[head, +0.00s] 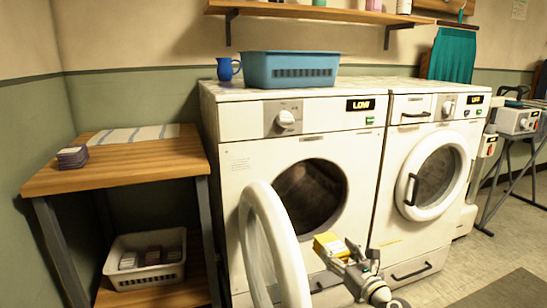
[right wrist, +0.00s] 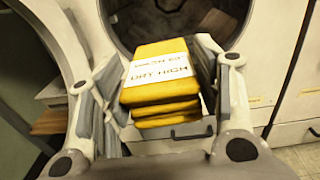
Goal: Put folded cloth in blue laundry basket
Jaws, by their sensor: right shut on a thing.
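The folded cloth (head: 328,243) is yellow, in several layers, with a white label reading "DRY HIGH" in the right wrist view (right wrist: 162,75). My right gripper (head: 340,250) is shut on it and holds it in front of the left machine, near the open round door. The blue laundry basket (head: 290,62) stands on top of the left machine, above and behind the cloth. Its inside is hidden from this angle. My left gripper is not in view.
The left machine's round door (head: 290,270) hangs open to the left. A blue mug (head: 226,68) stands left of the basket. A wooden table (head: 110,172) holds a striped cloth and a small dark stack; a white basket (head: 150,277) sits below. A shelf (head: 320,13) hangs above.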

